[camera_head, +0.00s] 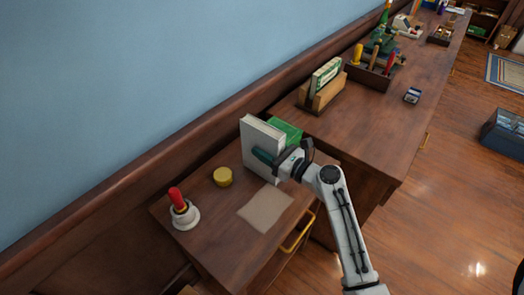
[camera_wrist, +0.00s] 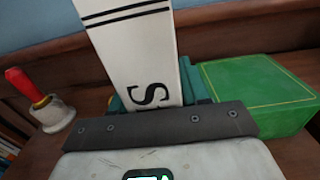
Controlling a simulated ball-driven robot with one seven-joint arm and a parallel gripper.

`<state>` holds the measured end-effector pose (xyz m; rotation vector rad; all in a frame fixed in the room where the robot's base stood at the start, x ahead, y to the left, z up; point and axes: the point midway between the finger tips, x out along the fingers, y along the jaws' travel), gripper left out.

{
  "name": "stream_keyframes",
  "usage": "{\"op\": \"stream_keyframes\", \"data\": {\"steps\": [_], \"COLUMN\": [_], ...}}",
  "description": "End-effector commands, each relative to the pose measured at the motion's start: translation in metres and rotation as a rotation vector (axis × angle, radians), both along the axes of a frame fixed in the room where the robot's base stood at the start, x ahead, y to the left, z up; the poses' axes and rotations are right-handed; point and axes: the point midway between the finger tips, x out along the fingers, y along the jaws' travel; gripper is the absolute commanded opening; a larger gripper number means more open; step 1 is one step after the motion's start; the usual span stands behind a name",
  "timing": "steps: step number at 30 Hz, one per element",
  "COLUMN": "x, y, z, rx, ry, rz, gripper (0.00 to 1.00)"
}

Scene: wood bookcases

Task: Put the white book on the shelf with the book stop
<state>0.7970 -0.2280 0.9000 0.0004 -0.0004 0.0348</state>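The white book (camera_head: 250,138) stands upright on the low wooden cabinet, beside a green block-like object (camera_head: 287,129). In the wrist view its white spine (camera_wrist: 135,50) shows black stripes and a black letter. My gripper (camera_head: 268,158) reaches it from the right, with one teal finger flat along its face. In the wrist view the teal fingers (camera_wrist: 156,95) lie close against both sides of the book, so it appears gripped. Whether its base touches the cabinet top is hard to tell. No shelf with a book stop can be made out in either view.
A red-handled bell (camera_head: 183,212), a yellow round tin (camera_head: 222,177) and a tan sheet (camera_head: 265,208) are on the low cabinet. The higher desk beside it holds a wooden holder with books (camera_head: 323,88) and a tool box (camera_head: 372,72). A blue wall runs behind.

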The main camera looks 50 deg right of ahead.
Motion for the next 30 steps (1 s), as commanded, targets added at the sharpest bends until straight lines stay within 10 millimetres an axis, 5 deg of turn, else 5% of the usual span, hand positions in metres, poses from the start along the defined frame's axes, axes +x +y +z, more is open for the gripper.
{"op": "stream_keyframes", "data": {"steps": [14,30], "x": [-0.0002,0.0004], "y": [0.0000,-0.0003], "z": [0.0000,0.0082], "rx": [0.000,-0.002], "ry": [0.000,-0.004], "rz": [0.000,0.000], "gripper": [0.00,0.00]}}
